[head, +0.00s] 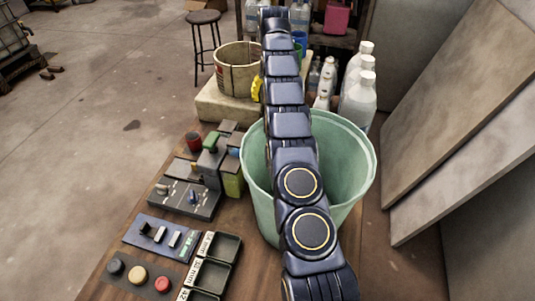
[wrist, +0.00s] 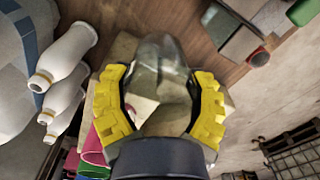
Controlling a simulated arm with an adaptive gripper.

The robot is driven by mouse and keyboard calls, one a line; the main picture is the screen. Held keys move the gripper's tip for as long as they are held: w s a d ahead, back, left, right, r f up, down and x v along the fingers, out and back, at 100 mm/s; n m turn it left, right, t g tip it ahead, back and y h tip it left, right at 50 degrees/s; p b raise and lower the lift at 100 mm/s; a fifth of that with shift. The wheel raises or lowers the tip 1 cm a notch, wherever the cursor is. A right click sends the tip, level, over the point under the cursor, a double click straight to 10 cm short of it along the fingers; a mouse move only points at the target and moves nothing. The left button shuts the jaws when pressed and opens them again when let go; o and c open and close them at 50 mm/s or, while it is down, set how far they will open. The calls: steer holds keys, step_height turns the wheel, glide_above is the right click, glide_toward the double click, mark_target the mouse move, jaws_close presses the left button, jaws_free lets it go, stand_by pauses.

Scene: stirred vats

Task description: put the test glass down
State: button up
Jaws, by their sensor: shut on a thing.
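The test glass (wrist: 162,70) is a clear, see-through vessel in the wrist view. It sits between the two yellow fingers of my gripper (wrist: 161,80), which is shut on it. The surface behind the glass shows through it, and I cannot tell how far its base is from that surface. In the head view my own arm hides the glass and most of the gripper. Only a yellow finger (head: 257,89) shows there, beside the beige bucket (head: 236,68).
A large pale green vat (head: 355,165) stands under my arm. White bottles (head: 358,98) stand behind it. The bucket rests on a pale block (head: 222,107). Switch panels (head: 160,236) and dark trays (head: 212,276) cover the table's left front. A stool (head: 203,20) stands behind.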

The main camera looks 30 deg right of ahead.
steer(key=shift+w+a+f, duration=0.15)
steer(key=shift+a, duration=0.15)
steer(key=shift+f, duration=0.3)
step_height(320, 180, down, 17)
steer(key=shift+f, duration=0.1)
steer(key=o, duration=1.2)
steer(key=shift+f, duration=0.1)
